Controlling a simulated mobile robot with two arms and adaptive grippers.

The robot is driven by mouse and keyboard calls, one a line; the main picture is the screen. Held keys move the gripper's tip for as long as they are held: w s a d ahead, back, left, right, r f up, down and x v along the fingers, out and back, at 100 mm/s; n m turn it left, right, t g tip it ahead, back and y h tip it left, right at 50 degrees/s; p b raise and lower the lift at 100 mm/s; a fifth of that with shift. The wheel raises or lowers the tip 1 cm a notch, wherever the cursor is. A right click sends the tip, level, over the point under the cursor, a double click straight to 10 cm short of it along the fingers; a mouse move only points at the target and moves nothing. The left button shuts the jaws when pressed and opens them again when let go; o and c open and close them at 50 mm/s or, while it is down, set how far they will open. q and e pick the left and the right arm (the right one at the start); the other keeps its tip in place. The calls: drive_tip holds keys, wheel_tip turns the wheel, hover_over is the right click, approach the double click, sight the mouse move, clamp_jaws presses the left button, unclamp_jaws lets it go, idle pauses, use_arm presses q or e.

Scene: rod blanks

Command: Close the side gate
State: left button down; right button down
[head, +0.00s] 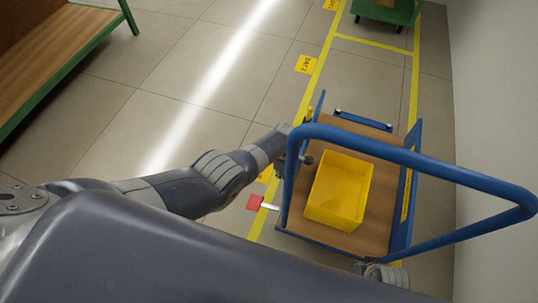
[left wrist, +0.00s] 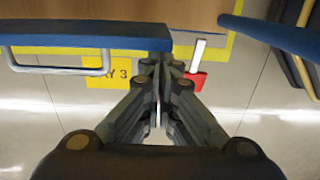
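A blue-framed cart with a wooden deck (head: 365,222) stands right of centre in the head view. A blue side panel, which looks like the side gate (head: 318,104), runs along the cart's left side, mostly hidden by my arm and the handle tube. In the left wrist view the gate (left wrist: 100,42) shows as a blue bar with a silver pull handle (left wrist: 62,71). My left gripper (left wrist: 158,66) has its fingertips together at the gate's right end; I cannot tell whether they touch. A red-ended latch lever (head: 255,202) sticks out near the cart's front left corner; it also shows in the left wrist view (left wrist: 194,79).
A yellow bin (head: 340,190) sits on the deck. The blue handle tube (head: 430,160) arches over the cart, close to my left gripper. A wall (head: 495,100) stands close on the right. Floor (head: 180,100) left of the cart is clear, up to a green-framed bench (head: 60,82).

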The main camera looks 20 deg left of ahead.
use_arm(q)
wheel_tip(320, 180, up, 12)
idle(0.8)
drive_tip(key=shift+a, duration=0.1)
